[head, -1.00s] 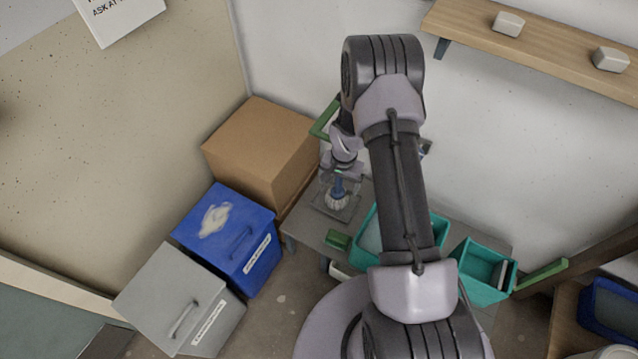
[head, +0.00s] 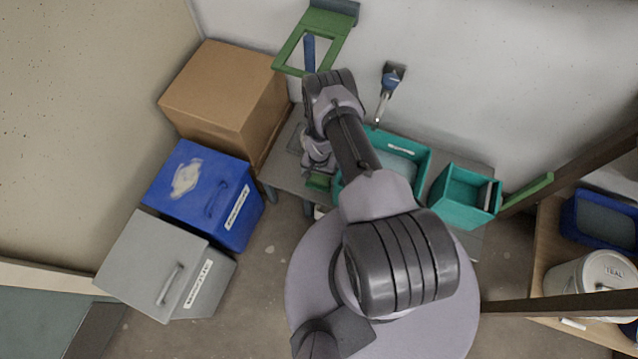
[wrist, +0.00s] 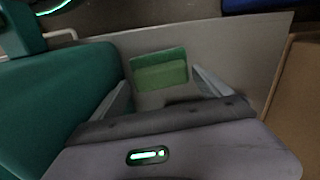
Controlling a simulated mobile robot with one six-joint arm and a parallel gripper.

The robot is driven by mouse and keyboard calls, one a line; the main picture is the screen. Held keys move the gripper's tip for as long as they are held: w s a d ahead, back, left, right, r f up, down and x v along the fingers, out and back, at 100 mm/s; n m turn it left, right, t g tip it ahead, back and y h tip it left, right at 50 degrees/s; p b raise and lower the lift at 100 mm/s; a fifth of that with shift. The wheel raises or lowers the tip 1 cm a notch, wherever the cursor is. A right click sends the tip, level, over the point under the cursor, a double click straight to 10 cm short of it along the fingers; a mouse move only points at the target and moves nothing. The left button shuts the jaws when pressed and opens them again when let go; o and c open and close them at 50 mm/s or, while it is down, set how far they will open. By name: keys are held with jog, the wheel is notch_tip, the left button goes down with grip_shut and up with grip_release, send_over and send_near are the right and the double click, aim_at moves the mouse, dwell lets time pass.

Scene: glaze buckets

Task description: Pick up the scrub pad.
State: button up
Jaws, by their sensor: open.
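The scrub pad is a green block, lighter green on its near side. In the wrist view the scrub pad (wrist: 160,72) lies on the grey tabletop (wrist: 222,50), between the tips of my two fingers as seen from there. My gripper (wrist: 161,82) is open, with one finger to each side of the pad and no visible grip on it. In the head view part of the scrub pad (head: 317,183) shows just below my gripper, which largely hides behind my arm. I cannot tell how much height is left between fingertips and pad.
A teal tub (head: 412,150) stands right of the pad, and its wall (wrist: 60,100) is close to my left finger in the wrist view. A smaller teal bin (head: 465,194) is further right. A cardboard box (head: 225,95) and blue bin (head: 203,195) stand left.

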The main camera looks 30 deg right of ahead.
notch_tip(320, 180, down, 2)
jog(key=shift+f+b, duration=0.2)
jog(key=shift+b, duration=0.15)
jog(key=shift+r, duration=0.1)
jog(key=c, duration=1.2)
notch_tip(320, 180, up, 28)
jog(key=p, duration=1.2)
